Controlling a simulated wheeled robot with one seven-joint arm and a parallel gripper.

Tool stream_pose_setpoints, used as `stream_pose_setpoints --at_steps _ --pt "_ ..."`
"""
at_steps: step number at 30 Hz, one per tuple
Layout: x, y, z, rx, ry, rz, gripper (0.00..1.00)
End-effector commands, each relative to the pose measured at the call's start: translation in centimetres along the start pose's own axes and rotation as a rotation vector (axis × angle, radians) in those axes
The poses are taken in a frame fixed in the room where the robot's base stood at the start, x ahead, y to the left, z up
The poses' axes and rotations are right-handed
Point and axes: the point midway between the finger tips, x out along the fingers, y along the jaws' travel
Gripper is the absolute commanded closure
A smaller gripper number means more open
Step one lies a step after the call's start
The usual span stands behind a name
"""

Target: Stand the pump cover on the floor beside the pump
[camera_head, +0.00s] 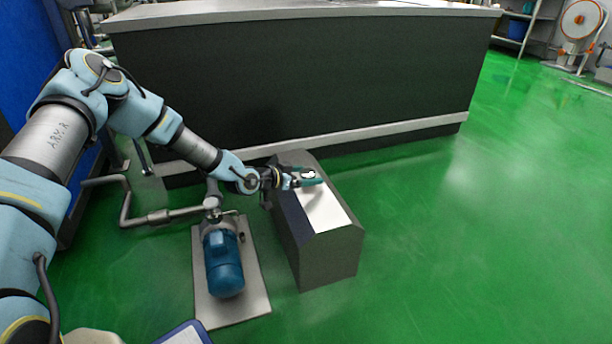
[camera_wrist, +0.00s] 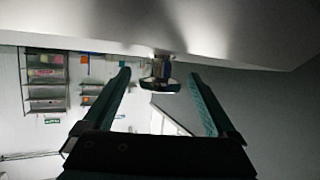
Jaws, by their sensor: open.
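The pump cover (camera_head: 334,262) is a dark grey box with sloping upper sides and a pale top panel. It appears to stand upright on the green floor, to the right of the pump. The blue pump (camera_head: 225,268) is uncovered on its grey base plate (camera_head: 257,290). My gripper (camera_head: 310,178) is over the far part of the cover's top, its teal fingers apart. In the wrist view a small fitting, probably the cover's handle (camera_wrist: 161,70), shows between my open fingertips (camera_wrist: 160,76). I cannot tell whether they touch it.
A pipe (camera_head: 160,216) runs from the pump to the left. A long dark counter (camera_head: 300,85) stands behind the pump and cover. The floor to the right of the cover is free. A fan (camera_head: 582,20) and shelving stand at the far right back.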

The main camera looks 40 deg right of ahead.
Motion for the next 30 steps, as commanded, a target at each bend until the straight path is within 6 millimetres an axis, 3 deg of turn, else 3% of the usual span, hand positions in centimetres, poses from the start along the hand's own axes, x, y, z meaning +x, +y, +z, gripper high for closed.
stream_pose_setpoints --at_steps 7,21,30 --pt "-0.8 -0.1 -0.3 0.000 -0.001 -0.001 0.08" --pt "-9.8 0.0 -0.4 -0.001 -0.002 0.000 0.08" --pt "-12.1 0.0 -0.2 0.000 0.000 0.000 0.08"
